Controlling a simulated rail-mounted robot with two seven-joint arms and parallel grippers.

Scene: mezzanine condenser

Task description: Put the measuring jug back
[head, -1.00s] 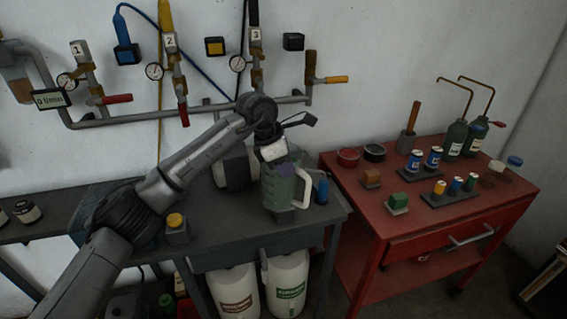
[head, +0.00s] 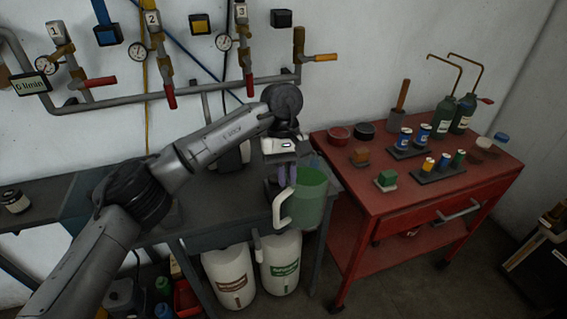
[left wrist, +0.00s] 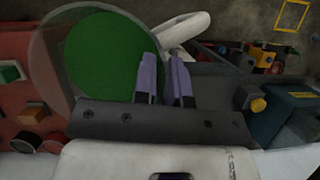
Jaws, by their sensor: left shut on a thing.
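The measuring jug (head: 313,192) is clear with green liquid and a white handle (head: 281,212), which points left and toward me in the head view. My left gripper (head: 287,180), with purple fingers, is shut on the jug at its handle side. The jug is in front of the right end of the grey bench; I cannot tell whether it touches the bench. In the left wrist view, the jug (left wrist: 105,52) is seen from above, its round mouth beside the fingers (left wrist: 165,82). The exact grip point is partly hidden. My right gripper is not in view.
The red cart (head: 345,187) stands to the right with small blocks, cans and green oilers (head: 463,115). Pipes with valves (head: 185,95) run along the wall behind. Two white canisters (head: 281,262) stand under the grey bench (head: 222,190).

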